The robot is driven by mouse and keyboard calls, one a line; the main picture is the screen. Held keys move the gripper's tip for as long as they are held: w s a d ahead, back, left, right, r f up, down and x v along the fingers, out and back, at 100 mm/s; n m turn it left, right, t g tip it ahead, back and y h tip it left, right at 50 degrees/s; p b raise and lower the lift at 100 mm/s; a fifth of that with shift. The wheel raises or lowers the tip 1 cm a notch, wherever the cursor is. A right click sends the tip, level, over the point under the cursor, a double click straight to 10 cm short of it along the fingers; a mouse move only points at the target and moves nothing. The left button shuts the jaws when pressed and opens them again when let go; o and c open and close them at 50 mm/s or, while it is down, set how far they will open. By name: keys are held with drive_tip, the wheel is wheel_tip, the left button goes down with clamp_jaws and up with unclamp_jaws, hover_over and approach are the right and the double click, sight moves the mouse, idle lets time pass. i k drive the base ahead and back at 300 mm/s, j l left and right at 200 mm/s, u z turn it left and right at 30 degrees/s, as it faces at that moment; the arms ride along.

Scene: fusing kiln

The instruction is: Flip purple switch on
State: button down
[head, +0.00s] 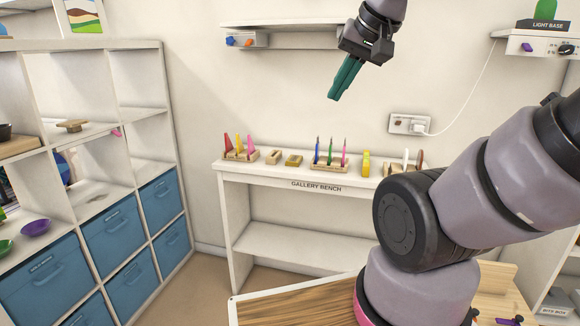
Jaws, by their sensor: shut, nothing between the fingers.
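A small purple switch (527,47) sits on the front of a white box (513,40) at the upper right, beside a dark knob (566,49). It is too small to tell which way it is set. My gripper (334,97) hangs in the air at the upper middle, in front of the wall and above the gallery bench. Its green fingers are together and empty, pointing down and to the left. It is well to the left of the purple switch and touches nothing.
The light base (547,25) with a green piece stands above the white box. A cord runs from there to a wall socket (409,123). The gallery bench (275,176) holds several coloured pieces. Another control box (247,40) hangs under the shelf (290,24).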

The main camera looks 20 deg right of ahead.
sight(527, 47)
drive_tip(key=k+l, duration=0.1)
drive_tip(key=l, duration=0.5)
drive_tip(key=k+l, duration=0.15)
drive_tip(key=l, duration=0.5)
drive_tip(key=k+l, duration=0.1)
drive_tip(key=l, duration=0.5)
drive_tip(key=k+l, duration=0.1)
drive_tip(key=l, duration=0.5)
drive_tip(key=k+l, duration=0.15)
drive_tip(key=l, duration=0.5)
drive_tip(key=k+l, duration=0.1)
drive_tip(key=l, duration=0.5)
drive_tip(key=k+l, duration=0.15)
drive_tip(key=l, duration=0.45)
drive_tip(key=k+l, duration=0.1)
drive_tip(key=l, duration=0.55)
